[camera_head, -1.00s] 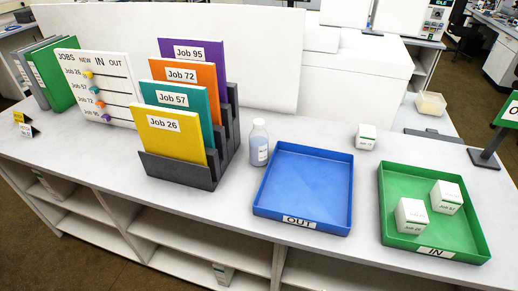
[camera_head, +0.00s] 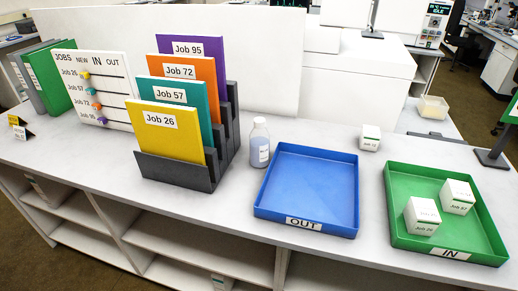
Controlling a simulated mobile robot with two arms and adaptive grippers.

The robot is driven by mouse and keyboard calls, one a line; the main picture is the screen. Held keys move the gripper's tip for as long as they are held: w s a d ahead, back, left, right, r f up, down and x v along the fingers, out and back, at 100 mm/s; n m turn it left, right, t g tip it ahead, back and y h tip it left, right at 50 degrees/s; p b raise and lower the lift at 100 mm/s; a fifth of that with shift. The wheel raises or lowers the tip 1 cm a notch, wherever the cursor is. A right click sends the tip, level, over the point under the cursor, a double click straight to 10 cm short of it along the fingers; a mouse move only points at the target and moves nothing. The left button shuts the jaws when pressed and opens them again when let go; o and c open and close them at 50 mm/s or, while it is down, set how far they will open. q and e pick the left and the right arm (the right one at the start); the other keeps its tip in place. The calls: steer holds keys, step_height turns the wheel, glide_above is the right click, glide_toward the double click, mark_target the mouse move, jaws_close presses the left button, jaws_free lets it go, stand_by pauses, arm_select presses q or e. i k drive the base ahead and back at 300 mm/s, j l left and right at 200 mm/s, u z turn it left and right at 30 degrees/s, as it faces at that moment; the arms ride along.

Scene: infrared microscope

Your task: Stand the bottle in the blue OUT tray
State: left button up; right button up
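A small clear bottle with a white cap (camera_head: 260,143) stands upright on the white counter. It is between the folder rack and the blue OUT tray, close to the tray's left wall. The blue OUT tray (camera_head: 307,190) lies flat on the counter and is empty, with its OUT label on the front wall. Neither of my grippers shows in the head view.
A dark rack (camera_head: 178,171) with coloured job folders stands left of the bottle. The green IN tray (camera_head: 447,252) at right holds two white boxes. Another white box (camera_head: 369,138) sits behind, between the trays. A white job board (camera_head: 97,90) stands at left.

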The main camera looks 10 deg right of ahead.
mark_target(311, 188)
steer(key=k+j+z, duration=0.1)
steer(key=k+j, duration=0.15)
steer(key=j, duration=0.2)
steer(key=k+j, duration=0.3)
steer(key=j, duration=0.15)
steer(key=k+j+z, duration=0.15)
steer(key=k+j, duration=0.15)
steer(key=j, duration=0.15)
